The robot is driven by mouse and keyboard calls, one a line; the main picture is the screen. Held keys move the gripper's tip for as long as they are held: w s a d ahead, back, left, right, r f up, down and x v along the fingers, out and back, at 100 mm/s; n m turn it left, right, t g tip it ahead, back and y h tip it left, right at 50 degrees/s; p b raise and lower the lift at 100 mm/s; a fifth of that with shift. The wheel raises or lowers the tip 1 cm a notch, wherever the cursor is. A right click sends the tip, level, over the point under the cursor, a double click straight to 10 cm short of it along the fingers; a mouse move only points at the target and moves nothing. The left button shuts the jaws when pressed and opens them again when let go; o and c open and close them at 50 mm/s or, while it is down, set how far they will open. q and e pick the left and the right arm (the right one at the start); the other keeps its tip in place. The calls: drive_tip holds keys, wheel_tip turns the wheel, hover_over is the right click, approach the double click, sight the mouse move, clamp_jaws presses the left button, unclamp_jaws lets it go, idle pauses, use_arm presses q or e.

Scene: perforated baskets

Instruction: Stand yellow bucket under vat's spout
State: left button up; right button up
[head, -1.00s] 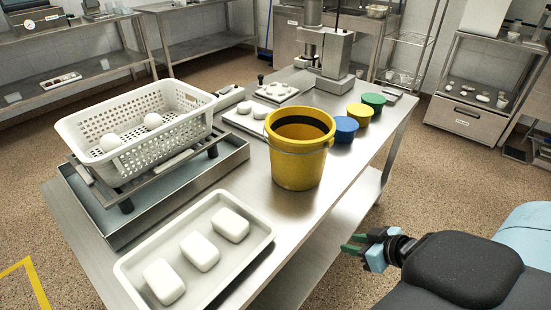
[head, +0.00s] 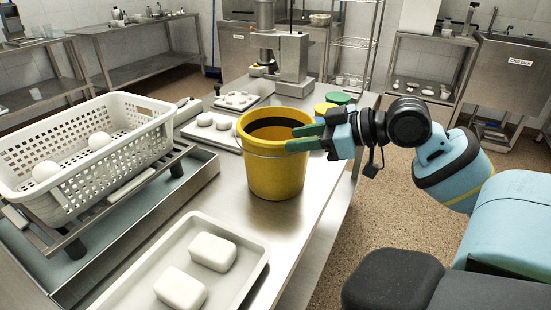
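The yellow bucket (head: 275,178) stands upright on the steel table, with a thin wire handle down around its front and a dark band inside. My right gripper (head: 291,138) reaches in from the right at the bucket's right rim. Its two green fingers look apart, one above the other in the picture; I cannot tell whether they touch the rim or straddle it. My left gripper is out of view. I cannot make out a vat with a spout.
On the steel table (head: 225,190) are a white perforated basket (head: 125,158), a white tray (head: 255,268) with white blocks, and green (head: 340,98) and yellow (head: 325,108) lids behind my gripper. A steel press (head: 293,58) stands at the far end.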

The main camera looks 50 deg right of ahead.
sight(277, 143)
drive_tip(key=shift+w+a+f, duration=0.1)
drive_tip(key=shift+w+f, duration=0.05)
drive_tip(key=shift+w, duration=0.15)
drive_tip(key=shift+w, duration=0.1)
drive_tip(key=shift+x, duration=2.5)
clamp_jaws()
